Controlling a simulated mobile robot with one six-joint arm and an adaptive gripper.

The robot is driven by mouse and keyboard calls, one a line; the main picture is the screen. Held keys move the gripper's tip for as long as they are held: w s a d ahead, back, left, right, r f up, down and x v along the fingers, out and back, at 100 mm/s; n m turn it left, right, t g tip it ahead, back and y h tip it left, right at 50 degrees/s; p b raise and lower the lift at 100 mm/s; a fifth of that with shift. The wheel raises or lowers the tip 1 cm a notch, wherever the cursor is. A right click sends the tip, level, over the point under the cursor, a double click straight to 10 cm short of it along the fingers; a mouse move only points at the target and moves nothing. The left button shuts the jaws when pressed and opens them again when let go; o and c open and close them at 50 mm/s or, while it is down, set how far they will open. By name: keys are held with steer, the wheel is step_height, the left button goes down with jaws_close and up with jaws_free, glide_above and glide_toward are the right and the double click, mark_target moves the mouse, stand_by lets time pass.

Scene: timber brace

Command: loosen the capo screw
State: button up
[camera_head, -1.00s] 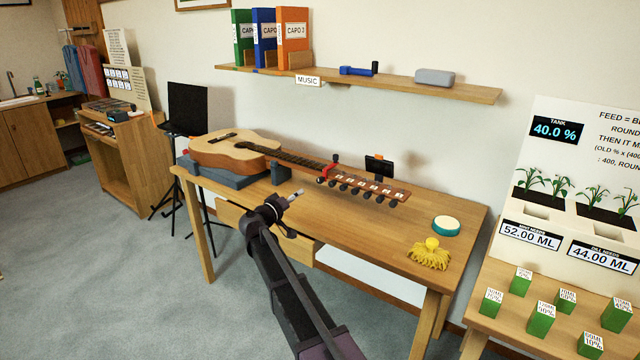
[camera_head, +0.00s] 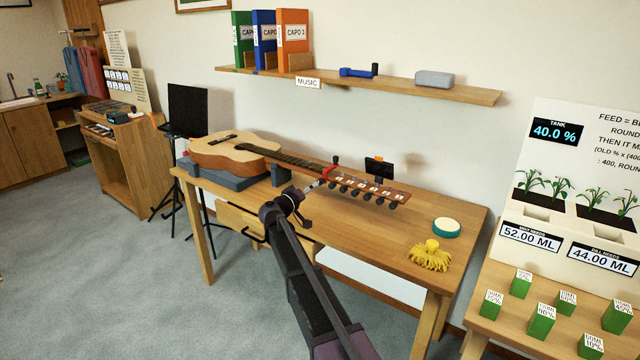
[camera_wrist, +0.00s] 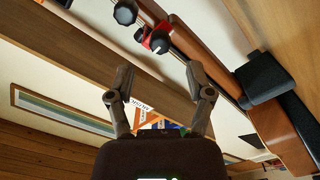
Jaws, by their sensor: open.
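The guitar (camera_head: 228,152) lies on the wooden table, its neck pointing right. A red capo (camera_head: 328,172) with a black screw knob (camera_head: 335,160) clamps the neck near the headstock. My gripper (camera_head: 316,184) is just in front of the capo, partly overlapping it in the head view. In the wrist view, my gripper (camera_wrist: 160,72) has its two fingers spread wide, with nothing between them. The red capo (camera_wrist: 144,36) and dark knobs show beyond and above the fingertips there, apart from them.
A grey cradle (camera_head: 240,178) supports the guitar body. A small black stand (camera_head: 379,168) stands behind the headstock. A yellow mop-like item (camera_head: 430,257) and a round green-white pad (camera_head: 446,226) lie at the table's right. A shelf (camera_head: 440,89) with binders hangs above.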

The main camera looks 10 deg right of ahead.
mark_target(320, 185)
steer(key=shift+x, duration=3.1)
steer(key=shift+c, duration=0.2)
jaws_close()
